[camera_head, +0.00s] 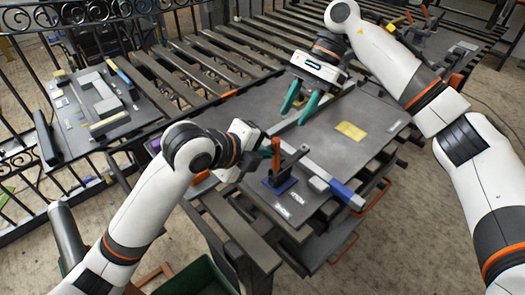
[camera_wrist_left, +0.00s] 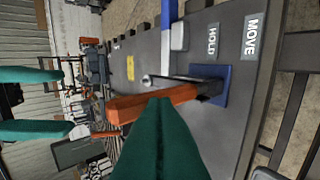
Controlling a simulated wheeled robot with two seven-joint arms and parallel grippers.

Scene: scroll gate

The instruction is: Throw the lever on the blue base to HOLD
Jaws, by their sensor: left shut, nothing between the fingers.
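The lever has an orange handle (camera_head: 293,161) and stands on a blue base (camera_head: 279,184) near the table's front edge. In the left wrist view the orange handle (camera_wrist_left: 150,104) reaches left from the blue base (camera_wrist_left: 221,86). The labels HOLD (camera_wrist_left: 212,40) and MOVE (camera_wrist_left: 250,36) lie on the tabletop beside the base. My left gripper (camera_head: 276,153) is shut and empty, close beside the handle; its teal fingers (camera_wrist_left: 160,138) overlap the handle's edge, and I cannot tell whether they touch. My right gripper (camera_head: 300,104) is open and empty above the table, behind the lever.
A grey bar with a blue end block (camera_head: 347,195) lies right of the lever. A yellow patch (camera_head: 351,131) marks the dark tabletop (camera_head: 340,155). A slatted roller bed (camera_head: 215,65) lies behind. A black railing (camera_head: 20,120) and side table (camera_head: 70,132) stand left.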

